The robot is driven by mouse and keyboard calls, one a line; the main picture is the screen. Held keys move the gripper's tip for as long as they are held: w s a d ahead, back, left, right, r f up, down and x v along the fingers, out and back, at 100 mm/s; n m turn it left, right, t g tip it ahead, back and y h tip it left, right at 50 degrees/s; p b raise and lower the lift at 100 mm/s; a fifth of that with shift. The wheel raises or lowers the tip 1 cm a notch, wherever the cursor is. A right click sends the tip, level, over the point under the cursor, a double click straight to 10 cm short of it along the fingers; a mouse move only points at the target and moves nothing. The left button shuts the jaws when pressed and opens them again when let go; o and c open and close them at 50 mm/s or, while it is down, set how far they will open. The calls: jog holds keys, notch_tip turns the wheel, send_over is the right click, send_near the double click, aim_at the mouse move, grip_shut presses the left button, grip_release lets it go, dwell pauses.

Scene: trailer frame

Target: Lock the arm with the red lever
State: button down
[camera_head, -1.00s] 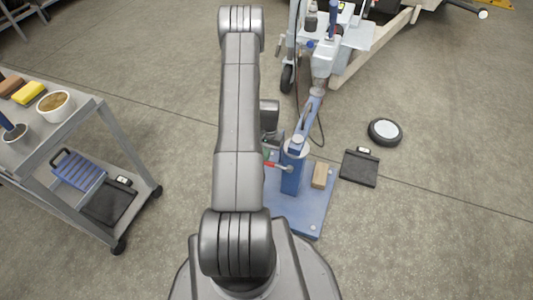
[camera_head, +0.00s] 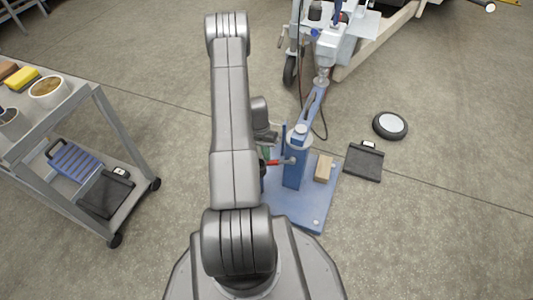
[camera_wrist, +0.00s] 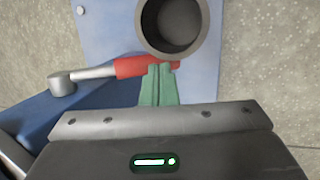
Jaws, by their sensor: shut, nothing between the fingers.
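The red lever (camera_head: 270,162) has a red grip on a grey rod, pivoted on the blue post (camera_head: 292,175). The blue arm (camera_head: 314,103) rises from the post's top toward the trailer's front. In the wrist view the red lever (camera_wrist: 133,67) lies nearly level, its pivot at the left. My gripper (camera_wrist: 160,68) is shut and empty, with its green fingertips at the right end of the red grip. They look close to or touching it; I cannot tell which. In the head view my gripper is mostly hidden behind my arm.
The blue base plate (camera_head: 312,205) carries a wooden block (camera_head: 324,168). A black pad (camera_head: 364,161) and a wheel-like disc (camera_head: 390,126) lie to the right. A grey cart (camera_head: 122,140) stands at left. In the wrist view a dark round tube (camera_wrist: 178,22) stands beside the lever's grip.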

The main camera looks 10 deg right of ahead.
aim_at(271, 162)
jog(key=x, duration=0.1)
jog(key=b+x, duration=0.2)
jog(key=shift+w+d+f, duration=0.2)
jog(key=shift+d+f, duration=0.05)
jog(key=shift+s+d+f+b, duration=0.1)
jog(key=shift+d+f+b, duration=0.05)
jog(key=shift+f+b, duration=0.15)
jog(key=shift+s+d+f+b, duration=0.15)
jog(key=shift+f+b, duration=0.05)
jog(key=shift+f, duration=0.15)
jog(key=shift+s+f, duration=0.1)
